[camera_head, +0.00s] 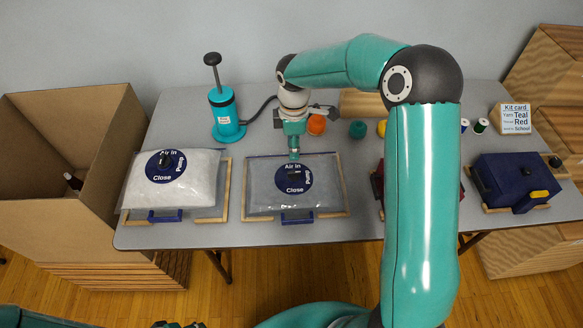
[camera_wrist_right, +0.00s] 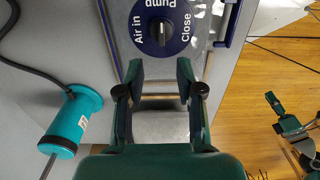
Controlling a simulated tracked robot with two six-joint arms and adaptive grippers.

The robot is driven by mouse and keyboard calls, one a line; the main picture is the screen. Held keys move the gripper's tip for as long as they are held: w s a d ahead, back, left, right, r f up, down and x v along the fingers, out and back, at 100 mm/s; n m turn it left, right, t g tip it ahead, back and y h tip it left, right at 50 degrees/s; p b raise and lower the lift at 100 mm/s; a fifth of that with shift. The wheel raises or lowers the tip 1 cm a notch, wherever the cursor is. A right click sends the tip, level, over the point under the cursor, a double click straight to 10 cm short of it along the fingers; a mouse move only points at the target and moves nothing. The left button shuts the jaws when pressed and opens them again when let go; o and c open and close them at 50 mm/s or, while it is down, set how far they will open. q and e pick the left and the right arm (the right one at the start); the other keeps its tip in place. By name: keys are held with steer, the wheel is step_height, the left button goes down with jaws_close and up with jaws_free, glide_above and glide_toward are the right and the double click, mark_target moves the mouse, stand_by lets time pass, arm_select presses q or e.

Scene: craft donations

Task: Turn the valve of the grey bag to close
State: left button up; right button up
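The grey bag (camera_head: 262,200) lies flat in the middle of the table. Its round blue valve plate (camera_head: 306,188) reads Air in, Pump and Close. The black knob (camera_head: 293,176) lies crosswise, roughly in line with Pump; I cannot tell its pointing end. The knob also shows in the right wrist view (camera_wrist_right: 165,28). My right gripper (camera_head: 294,156) hangs above the bag's far edge, just behind the valve. In the wrist view its fingers (camera_wrist_right: 160,82) are apart, with nothing between them. Dark green parts at the wrist view's right look like my left gripper (camera_wrist_right: 290,125), small and unclear.
A white bag (camera_head: 150,190) with a similar valve lies to the left. A teal pump (camera_head: 224,115) with a hose stands behind. My right arm partly hides a red item (camera_head: 376,185). Coloured balls (camera_head: 317,125) sit behind.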

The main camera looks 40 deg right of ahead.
mark_target(293, 172)
step_height(293, 172, down, 10)
steer(key=shift+s+f+p, duration=0.1)
steer(key=shift+p, duration=0.45)
